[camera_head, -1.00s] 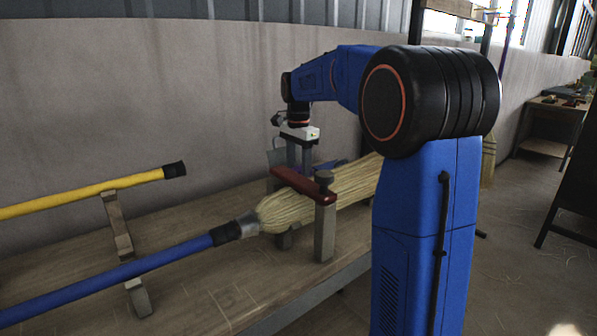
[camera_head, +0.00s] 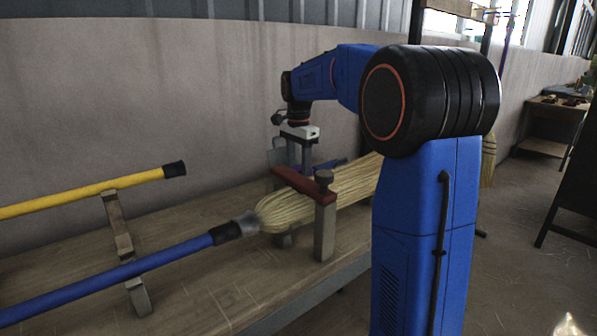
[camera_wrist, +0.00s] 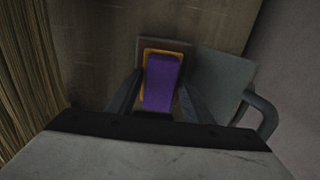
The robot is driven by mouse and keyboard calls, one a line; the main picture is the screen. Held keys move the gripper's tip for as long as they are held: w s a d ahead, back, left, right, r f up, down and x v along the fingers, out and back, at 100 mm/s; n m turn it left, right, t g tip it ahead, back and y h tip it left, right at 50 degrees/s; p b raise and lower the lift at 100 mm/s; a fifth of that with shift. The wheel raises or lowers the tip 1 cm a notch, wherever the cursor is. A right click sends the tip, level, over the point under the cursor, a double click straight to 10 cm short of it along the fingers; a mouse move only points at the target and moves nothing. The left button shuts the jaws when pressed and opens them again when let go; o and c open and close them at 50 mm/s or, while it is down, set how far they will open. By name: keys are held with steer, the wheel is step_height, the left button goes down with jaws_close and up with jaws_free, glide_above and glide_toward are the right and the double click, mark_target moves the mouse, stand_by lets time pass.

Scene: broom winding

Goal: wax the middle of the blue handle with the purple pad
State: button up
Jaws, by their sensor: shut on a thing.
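The blue handle (camera_head: 120,273) belongs to a broom whose straw head (camera_head: 345,184) lies under a red clamp bar (camera_head: 303,186). The handle rests on a wooden support at the left of the bench. The purple pad (camera_wrist: 164,82), with an orange-yellow edge, shows in the wrist view between the two fingers of my gripper (camera_wrist: 158,100). The gripper is shut on the pad. In the head view my gripper (camera_head: 303,158) points down behind the clamp bar, which hides its fingertips and most of the pad. It is beyond the straw, well to the right of the blue handle.
A yellow handle (camera_head: 85,192) lies further back at the left, on the wooden support (camera_head: 120,235). The clamp post (camera_head: 325,230) stands at the bench's front side. A grey container with a handle (camera_wrist: 222,85) is beside the pad. The wall runs close behind the bench.

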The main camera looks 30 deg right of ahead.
mark_target(299, 168)
steer(key=shift+r, duration=3.35)
